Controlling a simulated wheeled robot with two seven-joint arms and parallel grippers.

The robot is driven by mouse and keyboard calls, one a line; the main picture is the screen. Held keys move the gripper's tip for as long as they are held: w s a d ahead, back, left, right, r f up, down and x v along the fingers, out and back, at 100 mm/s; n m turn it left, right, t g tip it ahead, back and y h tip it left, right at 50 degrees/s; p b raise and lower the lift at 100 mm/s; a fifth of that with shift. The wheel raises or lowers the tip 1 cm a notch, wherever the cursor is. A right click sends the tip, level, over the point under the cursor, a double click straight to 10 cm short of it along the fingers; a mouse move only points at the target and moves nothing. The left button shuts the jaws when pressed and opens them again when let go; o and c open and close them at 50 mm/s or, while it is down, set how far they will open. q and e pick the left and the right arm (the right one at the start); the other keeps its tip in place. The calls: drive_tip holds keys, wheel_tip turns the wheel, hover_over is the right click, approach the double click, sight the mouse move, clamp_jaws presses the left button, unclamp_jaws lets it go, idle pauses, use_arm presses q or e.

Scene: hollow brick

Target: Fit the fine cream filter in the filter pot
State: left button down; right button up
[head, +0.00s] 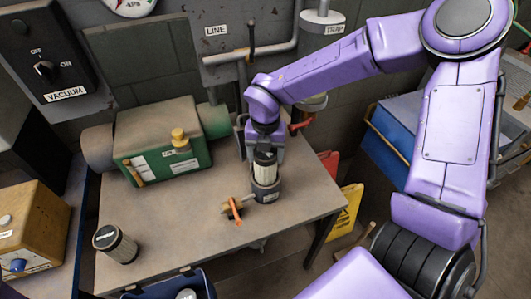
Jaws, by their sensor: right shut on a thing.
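My right gripper (264,143) points down over the filter pot and is shut on the fine cream filter (265,158), a small pale cylinder with a dark top. The filter pot (266,190) is a grey cup with a small label, standing near the right side of the table. The filter is upright and in line with the pot's mouth. Its lower end is hidden by the pot's wall, so I cannot tell how deep it sits. My left gripper is not in view.
An orange-handled valve (234,208) sticks out left of the pot. A green pump (165,145) stands behind on the table (190,230). Another dark-capped filter (115,244) stands front left. A blue bin (170,285) is at the front edge. Pipes hang behind my gripper.

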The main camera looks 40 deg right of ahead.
drive_tip(key=shift+f+b, duration=2.75)
drive_tip(key=shift+f, duration=0.8)
idle(0.4)
drive_tip(key=o, duration=1.6)
drive_tip(key=shift+a, duration=0.1)
drive_tip(key=shift+s, duration=0.1)
wheel_tip(320, 180, up, 11)
drive_tip(key=shift+f+b, duration=0.2)
drive_tip(key=shift+b, duration=0.3)
